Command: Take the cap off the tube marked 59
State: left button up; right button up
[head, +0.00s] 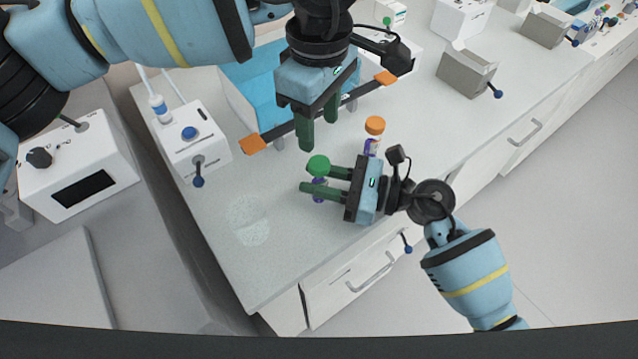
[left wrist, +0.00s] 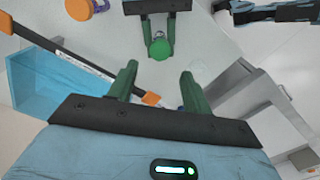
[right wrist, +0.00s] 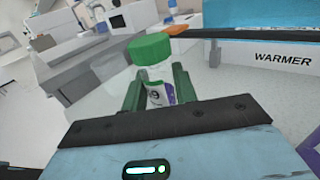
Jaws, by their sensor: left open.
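The green-capped tube (head: 319,193) stands upright at the front of the bench. Its green cap (head: 318,166) is on and also shows in the left wrist view (left wrist: 160,49). In the right wrist view its white and purple label (right wrist: 158,94) shows a 9; the rest of the number is hard to read. My right gripper (head: 313,180) is level, with its fingers closed around the tube's body below the cap. My left gripper (head: 318,122) points down, open and empty, above and behind the green cap. I cannot tell whether the tube touches the bench.
An orange-capped tube (head: 372,145) stands right of the left gripper. A blue warmer (head: 248,80) with a dark, orange-ended front bar lies behind. A white device with a blue button (head: 190,133) stands at left, and a grey box (head: 466,73) at right. The front-left bench is clear.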

grip_shut()
pick_arm(q)
jog(key=s+d+r+g+h, duration=0.35)
jog(key=d+r+h, duration=0.2)
jog(key=d, duration=0.25)
jog(key=s+d+r+g+h, duration=0.2)
jog(key=s+d+r+h, duration=0.2)
jog(key=d+h, duration=0.25)
jog(key=w+d+r+n+t+h, duration=0.4)
jog(key=w+r+n+t+h, duration=0.3)
jog(key=w+r+n+t, duration=0.45)
jog(key=w+a+f+n+t+y, duration=0.4)
jog(key=w+n+y, duration=0.2)
jog(key=w+n, duration=0.25)
jog(key=n+g+y, duration=0.3)
jog(key=g+y, duration=0.7)
jog(key=y, duration=0.3)
send_over(319, 163)
jog(key=f, duration=1.7)
jog(key=shift+w+d, duration=0.15)
jog(key=shift+w, duration=0.1)
jog(key=shift+s, duration=0.25)
jog(key=shift+f, duration=4.05)
